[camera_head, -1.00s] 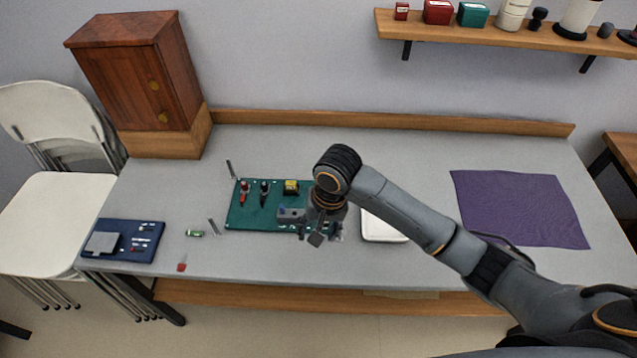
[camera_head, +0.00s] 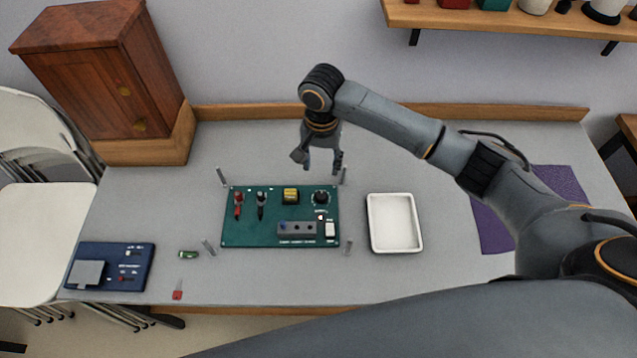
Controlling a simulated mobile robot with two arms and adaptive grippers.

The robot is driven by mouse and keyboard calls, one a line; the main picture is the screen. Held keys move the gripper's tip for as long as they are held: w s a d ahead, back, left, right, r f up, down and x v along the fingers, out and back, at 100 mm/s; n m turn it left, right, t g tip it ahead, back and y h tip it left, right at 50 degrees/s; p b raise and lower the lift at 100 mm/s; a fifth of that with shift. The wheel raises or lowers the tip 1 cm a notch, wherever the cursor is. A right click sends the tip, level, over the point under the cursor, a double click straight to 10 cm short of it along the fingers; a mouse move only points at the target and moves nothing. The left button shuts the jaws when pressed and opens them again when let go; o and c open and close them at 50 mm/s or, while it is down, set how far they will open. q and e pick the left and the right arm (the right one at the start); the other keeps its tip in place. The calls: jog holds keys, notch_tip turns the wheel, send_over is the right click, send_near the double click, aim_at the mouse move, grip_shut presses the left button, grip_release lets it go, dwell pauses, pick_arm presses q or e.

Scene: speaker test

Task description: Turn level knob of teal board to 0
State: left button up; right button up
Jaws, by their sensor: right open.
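The teal board (camera_head: 270,222) lies flat on the grey table, left of the middle. A round black knob (camera_head: 321,198) sits near its far right corner; its pointer setting is too small to read. A yellow part (camera_head: 290,195), a red plug (camera_head: 238,205), a black plug (camera_head: 261,204) and a grey block (camera_head: 297,229) are also on the board. My right gripper (camera_head: 319,165) is open and empty, pointing down above the board's far right edge, behind the knob and apart from it. My left gripper is not in view.
A white tray (camera_head: 372,246) stands right of the board. Upright metal posts (camera_head: 222,177) stand around the board. A blue board (camera_head: 140,256), a green cylinder (camera_head: 188,254) and a red piece (camera_head: 177,291) lie to the left. A wooden cabinet (camera_head: 85,75) stands at the back left.

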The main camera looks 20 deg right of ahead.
aim_at(321, 195)
jog(key=f, duration=0.7)
jog(key=shift+s, duration=0.4)
notch_tip(321, 195, down, 5)
jog(key=shift+w+f+p, duration=0.1)
jog(key=shift+p, duration=0.2)
jog(key=shift+f, duration=0.1)
jog(key=shift+c, duration=0.8)
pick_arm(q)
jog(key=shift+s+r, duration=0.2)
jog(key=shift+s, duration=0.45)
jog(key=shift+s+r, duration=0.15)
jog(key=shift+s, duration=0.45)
pick_arm(e)
grip_shut()
